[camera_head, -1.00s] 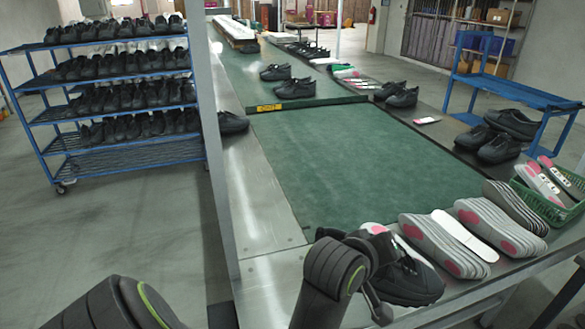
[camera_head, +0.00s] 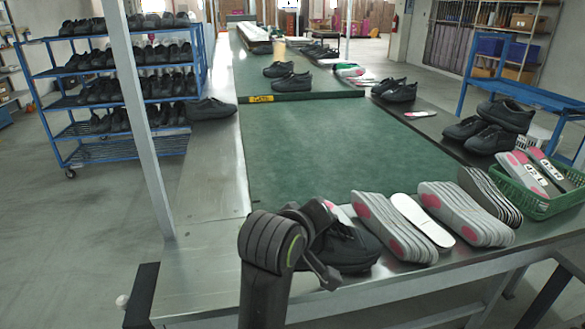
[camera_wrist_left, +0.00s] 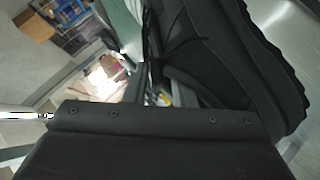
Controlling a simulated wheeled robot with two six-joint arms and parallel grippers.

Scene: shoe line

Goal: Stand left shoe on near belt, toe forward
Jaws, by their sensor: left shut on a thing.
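A black shoe (camera_head: 348,248) is at the front edge of the metal table, beside the insoles. It also shows close up at the right of the left wrist view (camera_wrist_left: 225,55). My left gripper (camera_head: 325,272) is at this shoe and shut on it; its fingers are mostly hidden by the arm and shoe. I cannot tell whether the shoe is clear of the table. The near belt (camera_head: 320,150) is a bare green surface behind it. A pair of black shoes (camera_head: 291,82) stands on the far belt, past the yellow gate label (camera_head: 260,98). My right gripper is not in view.
Rows of insoles (camera_head: 465,215) and a green basket (camera_head: 540,195) line the front right. Black shoes (camera_head: 490,138) stand on the right border, another (camera_head: 211,108) on the left border. A post (camera_head: 140,120) and shoe rack (camera_head: 120,145) stand at left.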

